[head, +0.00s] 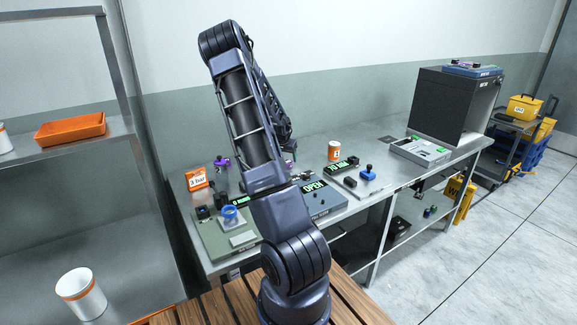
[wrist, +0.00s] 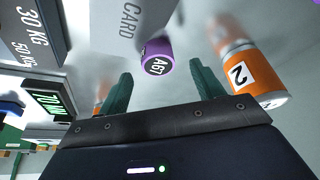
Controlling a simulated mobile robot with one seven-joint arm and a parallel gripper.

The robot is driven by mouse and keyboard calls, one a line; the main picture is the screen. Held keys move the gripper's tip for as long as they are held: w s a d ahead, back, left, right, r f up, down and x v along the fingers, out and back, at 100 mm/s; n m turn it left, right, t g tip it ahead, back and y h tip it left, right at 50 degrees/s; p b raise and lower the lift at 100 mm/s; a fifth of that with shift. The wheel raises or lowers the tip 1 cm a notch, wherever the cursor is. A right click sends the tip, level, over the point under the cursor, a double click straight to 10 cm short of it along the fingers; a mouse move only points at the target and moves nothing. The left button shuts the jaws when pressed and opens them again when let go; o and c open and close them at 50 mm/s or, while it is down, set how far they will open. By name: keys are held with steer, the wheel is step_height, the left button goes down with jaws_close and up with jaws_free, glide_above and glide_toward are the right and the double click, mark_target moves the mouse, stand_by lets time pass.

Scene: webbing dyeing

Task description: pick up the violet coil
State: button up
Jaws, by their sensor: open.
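In the head view, my arm hides most of my gripper. A small violet object (head: 221,161) stands at the back left of the bench there, and violet also shows on top of the dark cabinet. I cannot tell whether either is the same coil.
An orange-and-white container marked "2" (wrist: 262,78) stands close right of the fingers. The bench (head: 368,222) also bears an "OPEN" panel (head: 318,198), an orange-banded cup (head: 334,150) and a dark cabinet (head: 447,103).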

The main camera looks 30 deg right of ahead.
mark_target(288, 161)
steer(key=shift+x, duration=1.55)
steer(key=shift+s+d, duration=0.1)
steer(key=c, duration=1.1)
steer(key=shift+r, duration=0.1)
step_height(288, 161, up, 20)
steer(key=shift+f, duration=0.1)
